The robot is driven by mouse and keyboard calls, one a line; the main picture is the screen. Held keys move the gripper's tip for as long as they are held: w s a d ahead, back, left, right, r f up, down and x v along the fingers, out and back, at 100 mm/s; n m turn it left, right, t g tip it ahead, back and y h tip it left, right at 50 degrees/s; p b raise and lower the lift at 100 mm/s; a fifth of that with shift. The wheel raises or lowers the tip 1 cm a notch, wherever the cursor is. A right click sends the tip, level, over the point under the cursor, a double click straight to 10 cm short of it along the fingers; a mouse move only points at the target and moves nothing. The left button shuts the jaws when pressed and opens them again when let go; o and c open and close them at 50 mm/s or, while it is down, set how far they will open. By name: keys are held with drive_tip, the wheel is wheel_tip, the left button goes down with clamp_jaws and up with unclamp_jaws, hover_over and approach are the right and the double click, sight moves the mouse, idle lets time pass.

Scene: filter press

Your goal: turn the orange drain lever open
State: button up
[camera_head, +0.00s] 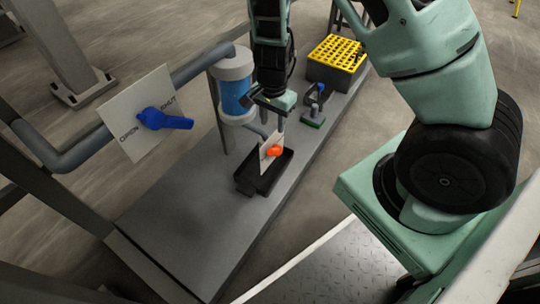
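The orange drain lever (275,150) is small and sits on a small white plate (264,159) over a black tray (265,181). Any lettering on that plate is too small to read, so its open or shut position cannot be told. My gripper (279,121) hangs from above, just over the lever and plate, and appears apart from the lever. Its fingers are small and dark here, and their gap cannot be made out.
A blue lever (165,119) sits on a white OPEN/SHUT plate (130,112) on a grey pipe. A blue-and-white cylinder (235,88) stands left of my gripper. A yellow-topped black crate (337,60) and a green-based item (313,118) stand right. The grey bench (190,220) is bare in front.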

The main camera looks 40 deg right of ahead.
sight(272, 148)
wheel_tip(272, 148, down, 15)
drive_tip(key=b, duration=0.9)
drive_tip(key=shift+r, duration=0.2)
clamp_jaws()
